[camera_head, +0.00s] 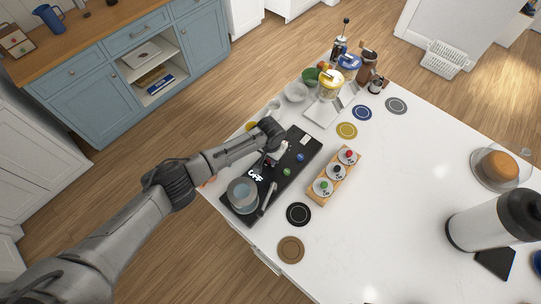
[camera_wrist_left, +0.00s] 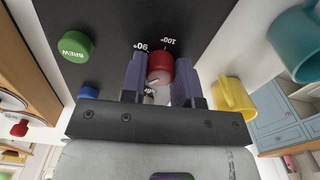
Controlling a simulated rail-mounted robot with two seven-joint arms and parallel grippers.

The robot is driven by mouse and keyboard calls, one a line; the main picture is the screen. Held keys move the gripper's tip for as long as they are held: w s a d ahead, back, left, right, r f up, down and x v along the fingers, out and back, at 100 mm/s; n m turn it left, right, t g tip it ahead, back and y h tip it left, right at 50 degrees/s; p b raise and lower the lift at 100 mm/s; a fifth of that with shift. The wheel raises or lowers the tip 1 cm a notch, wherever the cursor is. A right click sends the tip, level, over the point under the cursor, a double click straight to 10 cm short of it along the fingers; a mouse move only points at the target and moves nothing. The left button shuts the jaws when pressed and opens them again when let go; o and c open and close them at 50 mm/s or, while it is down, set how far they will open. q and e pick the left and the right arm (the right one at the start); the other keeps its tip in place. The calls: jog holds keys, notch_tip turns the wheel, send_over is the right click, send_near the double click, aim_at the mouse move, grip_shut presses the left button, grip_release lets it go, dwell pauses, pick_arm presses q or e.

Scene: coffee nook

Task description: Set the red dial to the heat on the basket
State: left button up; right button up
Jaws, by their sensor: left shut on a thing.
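The red dial (camera_wrist_left: 160,66) sits on the black panel of the machine (camera_head: 303,138), between printed "90°" and "100°" marks in the left wrist view. Another mark close to the gripper is partly hidden. A pale line on the dial is too small to read surely. My left gripper (camera_wrist_left: 160,75) is shut on the dial, one finger on each side. In the head view my left gripper (camera_head: 279,150) reaches over the panel and largely hides the dial. My right gripper is not in view.
A green BREW button (camera_wrist_left: 75,46) and a blue button (camera_wrist_left: 89,92) are close to the gripper. A yellow mug (camera_wrist_left: 233,100) and a teal mug (camera_wrist_left: 298,38) stand beside the machine. A white basket (camera_head: 443,59) lies on the floor. The counter's middle is clear.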

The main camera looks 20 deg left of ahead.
pick_arm(q)
jog(key=m, duration=0.4)
jog(key=shift+m, duration=0.3)
jog(key=m, duration=0.3)
jog(key=shift+m, duration=0.3)
jog(key=m, duration=0.3)
jog(key=shift+m, duration=2.2)
jog(key=shift+r+m, duration=0.1)
jog(key=shift+m, duration=0.2)
jog(key=o, duration=0.9)
notch_tip(320, 180, up, 14)
jog(key=shift+f+b, duration=0.15)
jog(key=shift+b, duration=0.15)
